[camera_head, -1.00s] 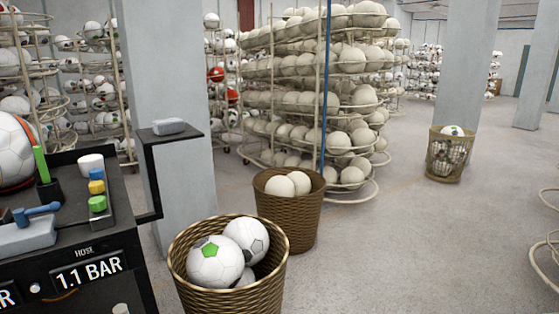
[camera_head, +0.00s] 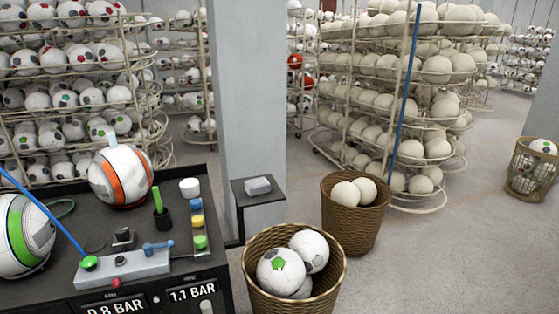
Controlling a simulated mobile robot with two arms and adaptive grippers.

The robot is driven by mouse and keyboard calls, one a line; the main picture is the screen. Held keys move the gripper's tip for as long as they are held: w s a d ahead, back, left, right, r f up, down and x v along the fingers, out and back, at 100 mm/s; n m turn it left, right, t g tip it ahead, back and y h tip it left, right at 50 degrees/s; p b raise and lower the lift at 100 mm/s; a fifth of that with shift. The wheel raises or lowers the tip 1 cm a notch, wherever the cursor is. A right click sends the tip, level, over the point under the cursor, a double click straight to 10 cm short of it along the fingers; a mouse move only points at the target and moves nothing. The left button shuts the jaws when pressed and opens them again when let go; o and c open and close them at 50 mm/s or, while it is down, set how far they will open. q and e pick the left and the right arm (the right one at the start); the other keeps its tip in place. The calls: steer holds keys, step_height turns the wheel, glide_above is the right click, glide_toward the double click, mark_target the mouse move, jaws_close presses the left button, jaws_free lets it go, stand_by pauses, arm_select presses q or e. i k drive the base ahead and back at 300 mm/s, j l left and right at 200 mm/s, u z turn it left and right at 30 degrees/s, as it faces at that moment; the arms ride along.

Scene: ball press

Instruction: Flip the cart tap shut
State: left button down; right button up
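The black cart (camera_head: 190,262) stands at the lower left, with labels reading 0.8 BAR and 1.1 BAR on its front. A grey block (camera_head: 135,268) lies near its front edge. A small blue lever (camera_head: 158,247), which looks like the tap, sits at the block's right end and lies roughly flat. A blue hose or rod (camera_head: 50,215) slants down to a green fitting (camera_head: 89,263) on the block's left end. Whether the tap is open or shut cannot be told. Neither of my grippers is in view.
A white-orange ball (camera_head: 120,175) and a green-striped ball (camera_head: 25,235) are on the cart. A green-handled tool (camera_head: 158,202) stands in a black cup beside coloured caps (camera_head: 197,221). Wicker baskets of balls (camera_head: 250,285) (camera_head: 352,222) stand right of the cart. Open floor lies farther right.

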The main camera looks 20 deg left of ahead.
mark_target(148, 249)
steer(key=u, duration=1.3)
